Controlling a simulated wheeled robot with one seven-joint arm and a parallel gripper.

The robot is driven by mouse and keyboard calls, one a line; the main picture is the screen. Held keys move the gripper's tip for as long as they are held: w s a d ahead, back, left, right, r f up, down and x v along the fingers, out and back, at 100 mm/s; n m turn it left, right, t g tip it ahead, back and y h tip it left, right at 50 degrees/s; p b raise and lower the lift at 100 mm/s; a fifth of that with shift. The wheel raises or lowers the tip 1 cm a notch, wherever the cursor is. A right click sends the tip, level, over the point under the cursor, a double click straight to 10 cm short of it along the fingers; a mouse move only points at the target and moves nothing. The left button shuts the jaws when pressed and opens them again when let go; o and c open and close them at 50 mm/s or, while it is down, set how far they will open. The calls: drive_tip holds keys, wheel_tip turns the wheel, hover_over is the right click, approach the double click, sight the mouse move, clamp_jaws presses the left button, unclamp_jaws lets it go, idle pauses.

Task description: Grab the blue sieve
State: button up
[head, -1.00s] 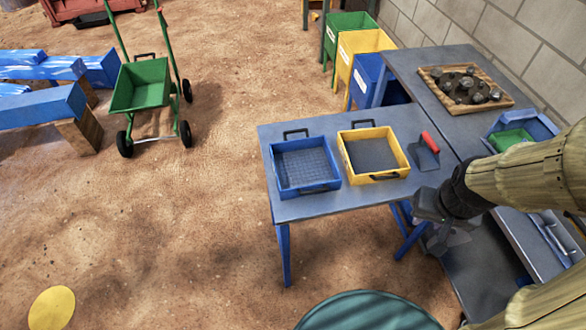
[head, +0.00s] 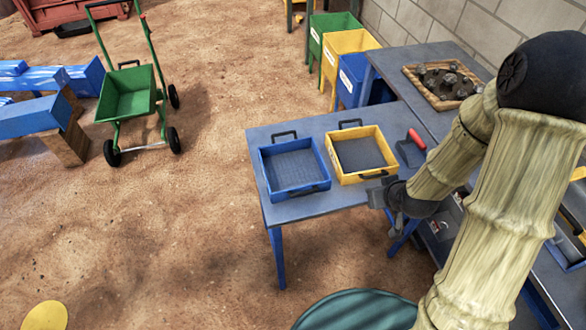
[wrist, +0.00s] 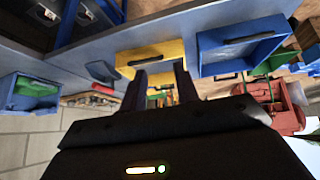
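The blue sieve (head: 295,189) sits on the left part of the grey table (head: 240,208), with a black handle at its back and front. It also shows at the right in the wrist view (wrist: 284,40). The yellow sieve (head: 378,133) stands just right of it. My gripper (head: 374,198) is near the table's front edge, just in front of the yellow sieve and to the right of the blue sieve. In the wrist view its two fingers (wrist: 158,78) are apart with nothing between them, pointing toward the yellow sieve.
A red-handled trowel (head: 412,148) lies right of the yellow sieve. A wooden tray of rocks (head: 407,70) is on the side table. Blue, yellow and green bins (head: 345,50) stand behind. A green cart (head: 128,100) is at the left.

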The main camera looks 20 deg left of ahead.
sight(329, 175)
drive_tip(key=w+a+f+n+t+y, duration=0.1)
drive_tip(key=a+f+t+y, duration=0.3)
drive_tip(key=a, duration=0.5)
drive_tip(key=shift+w+f+t+y, duration=0.35)
drive_tip(key=shift+f+t+y, duration=0.05)
drive_tip(key=shift+f+t, duration=0.1)
drive_tip(key=shift+w+f, duration=0.1)
drive_tip(key=shift+f, duration=0.05)
drive_tip(key=b+x, duration=0.2)
drive_tip(key=b, duration=0.4)
drive_tip(key=shift+w+f+b, duration=0.15)
drive_tip(key=shift+b, duration=0.25)
drive_tip(key=shift+w+a+f+b, duration=0.1)
drive_tip(key=shift+a+b, duration=0.05)
drive_tip(key=shift+b, duration=0.5)
drive_tip(key=p+x, duration=0.1)
drive_tip(key=x, duration=0.7)
drive_tip(key=shift+w+a, duration=0.2)
drive_tip(key=shift+w, duration=0.1)
